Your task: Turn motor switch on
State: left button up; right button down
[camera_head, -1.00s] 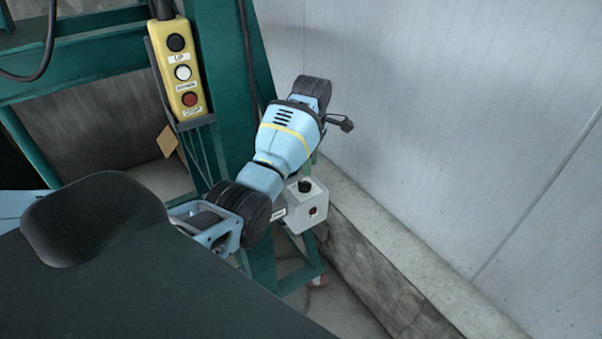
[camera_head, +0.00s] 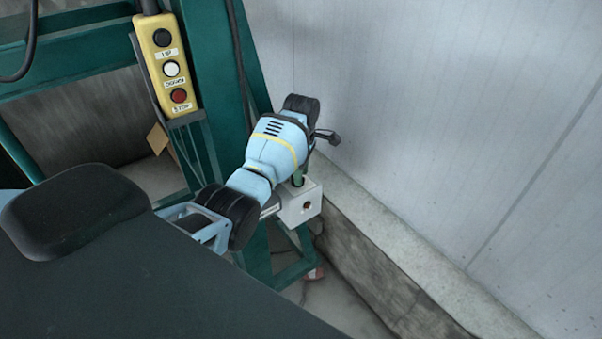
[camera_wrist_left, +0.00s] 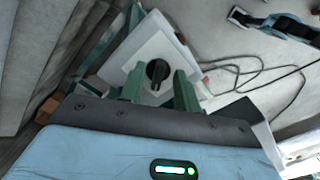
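The motor switch is a black rotary knob (camera_wrist_left: 157,72) on the face of a pale grey box (camera_head: 307,207). The box also shows in the left wrist view (camera_wrist_left: 150,45). My left gripper (camera_wrist_left: 160,88) is open, with one green finger on each side of the knob and a narrow gap between them. Whether the fingers touch the knob is not clear. My right gripper is not in view.
A yellow control pendant (camera_head: 166,68) with black, white and red buttons hangs on the green steel frame (camera_head: 212,60) at the left. A pale wall (camera_head: 440,110) rises behind and right of the box. Cables (camera_wrist_left: 255,72) lie on the floor.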

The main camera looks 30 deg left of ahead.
pick_arm(q)
jog(key=shift+f, duration=0.4)
jog(key=shift+c, duration=0.3)
grip_shut()
jog(key=shift+m, duration=0.3)
jog(key=m, duration=0.6)
jog(key=shift+s, duration=0.3)
jog(key=m, duration=0.3)
jog(key=shift+s+a+m, duration=0.1)
jog(key=shift+s+m, duration=0.05)
jog(key=shift+m, duration=0.25)
jog(key=shift+s+a+r+m, duration=0.1)
jog(key=shift+a+m, duration=0.05)
jog(key=shift+m, duration=1.55)
